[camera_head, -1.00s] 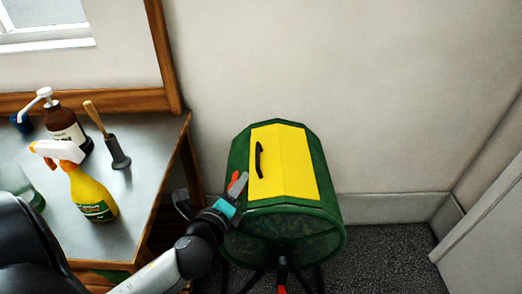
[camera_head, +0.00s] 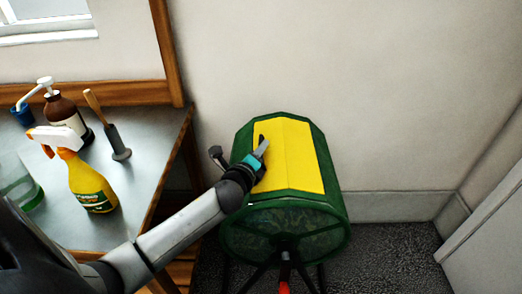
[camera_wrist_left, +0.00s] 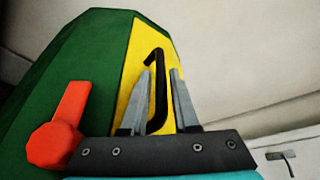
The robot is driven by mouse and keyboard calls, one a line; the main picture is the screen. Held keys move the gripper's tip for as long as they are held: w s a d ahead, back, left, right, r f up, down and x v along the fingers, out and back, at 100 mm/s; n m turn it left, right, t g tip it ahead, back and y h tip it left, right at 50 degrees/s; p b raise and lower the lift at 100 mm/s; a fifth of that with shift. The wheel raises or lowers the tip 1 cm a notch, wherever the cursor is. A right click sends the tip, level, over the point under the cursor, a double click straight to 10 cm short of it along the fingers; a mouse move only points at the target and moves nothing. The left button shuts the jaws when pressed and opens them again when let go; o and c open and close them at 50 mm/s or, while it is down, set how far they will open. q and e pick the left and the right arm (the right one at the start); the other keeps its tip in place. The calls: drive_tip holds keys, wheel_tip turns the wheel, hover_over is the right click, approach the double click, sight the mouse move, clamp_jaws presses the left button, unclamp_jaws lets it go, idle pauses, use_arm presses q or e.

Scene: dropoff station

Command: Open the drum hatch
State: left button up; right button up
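The green drum (camera_head: 285,235) stands on dark legs with its closed yellow hatch (camera_head: 295,155) facing up. The hatch's black handle is mostly hidden behind my left gripper (camera_head: 263,147) in the head view. The fingers are open; contact with the handle cannot be told. A red lever (camera_wrist_left: 60,130) lies on the green part of the drum. My right gripper is not in view.
A grey-topped table (camera_head: 135,190) on the left holds a yellow spray bottle (camera_head: 92,188), a brown pump bottle (camera_head: 62,112) and a wooden-handled tool (camera_head: 115,140). A wall is behind the drum. Open floor (camera_head: 395,250) lies to its right.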

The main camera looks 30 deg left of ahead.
use_arm(q)
drive_tip(key=shift+w+a, duration=0.15)
drive_tip(key=shift+w, duration=0.3)
clamp_jaws()
drive_tip(key=shift+f, duration=0.1)
idle(1.1)
